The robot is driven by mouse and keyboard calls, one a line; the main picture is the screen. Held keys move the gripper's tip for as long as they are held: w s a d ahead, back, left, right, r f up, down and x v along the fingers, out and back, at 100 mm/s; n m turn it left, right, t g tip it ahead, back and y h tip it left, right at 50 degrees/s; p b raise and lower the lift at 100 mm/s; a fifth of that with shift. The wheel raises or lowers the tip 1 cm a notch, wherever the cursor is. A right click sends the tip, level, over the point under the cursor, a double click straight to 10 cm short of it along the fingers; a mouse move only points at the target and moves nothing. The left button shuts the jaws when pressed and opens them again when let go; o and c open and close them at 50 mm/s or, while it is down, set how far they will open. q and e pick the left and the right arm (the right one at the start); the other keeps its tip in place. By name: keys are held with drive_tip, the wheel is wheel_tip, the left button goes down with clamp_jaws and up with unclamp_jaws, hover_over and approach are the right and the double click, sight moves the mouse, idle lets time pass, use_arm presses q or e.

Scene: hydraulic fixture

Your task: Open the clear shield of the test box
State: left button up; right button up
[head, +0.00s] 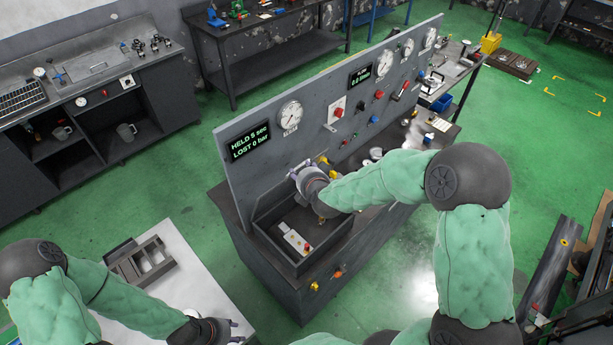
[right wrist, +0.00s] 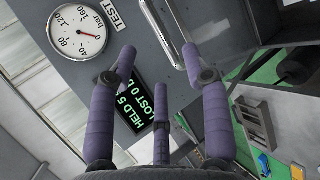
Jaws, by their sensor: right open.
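The test box (head: 262,228) is a dark, open-looking box at the left end of the grey gauge panel, with a pale block (head: 295,240) with a red button inside. I cannot clearly make out the clear shield or its position in the head view. My right gripper (head: 296,174) is above the back of the box, close to the panel. In the right wrist view its purple fingers (right wrist: 158,62) are spread and hold nothing. A curved metal bar (right wrist: 160,32) shows beyond them, apart from the fingertips. My left gripper (head: 236,328) is low over the white table; its opening is unclear.
The grey panel (head: 245,118) stands upright behind the box, with gauges and a display (head: 250,143) reading "HELD 5 sec, LOST 0 bar". A white table (head: 190,290) with a grey tray (head: 145,262) stands at lower left. Green floor is clear between the benches.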

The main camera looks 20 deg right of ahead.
drive_tip(key=shift+v, duration=1.85)
